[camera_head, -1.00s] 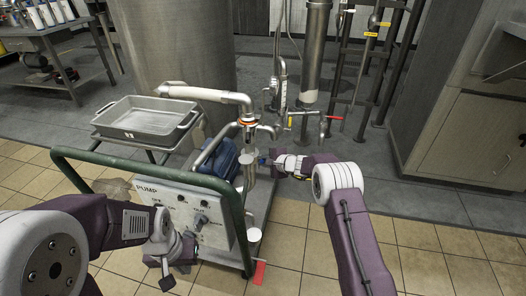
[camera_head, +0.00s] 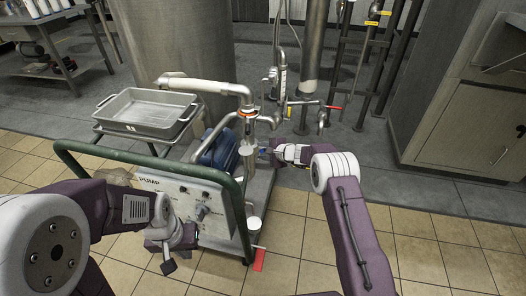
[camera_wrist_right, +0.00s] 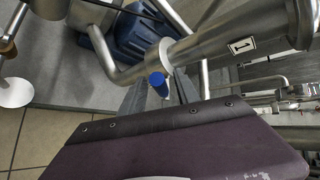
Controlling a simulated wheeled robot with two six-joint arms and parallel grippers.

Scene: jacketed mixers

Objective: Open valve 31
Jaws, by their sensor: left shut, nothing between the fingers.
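My right gripper (camera_head: 268,154) is at the upright pipework of the pump cart, beside a small blue handle (camera_wrist_right: 159,84). In the right wrist view its two grey fingers (camera_wrist_right: 158,92) stand on either side of this blue handle; whether they touch it I cannot tell. A steel pipe (camera_wrist_right: 225,40) with a "1" label runs just beyond. No number 31 is readable, so I cannot tell which valve is 31. My left gripper (camera_head: 172,256) is shut and empty, low in front of the pump panel (camera_head: 190,205).
The green cart rail (camera_head: 150,157) and a steel tray (camera_head: 148,113) lie left of the pipework. A red lever (camera_head: 333,107) sits on the wall piping behind. A red handle (camera_head: 259,260) hangs at the cart's front corner. Tiled floor is clear at the right.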

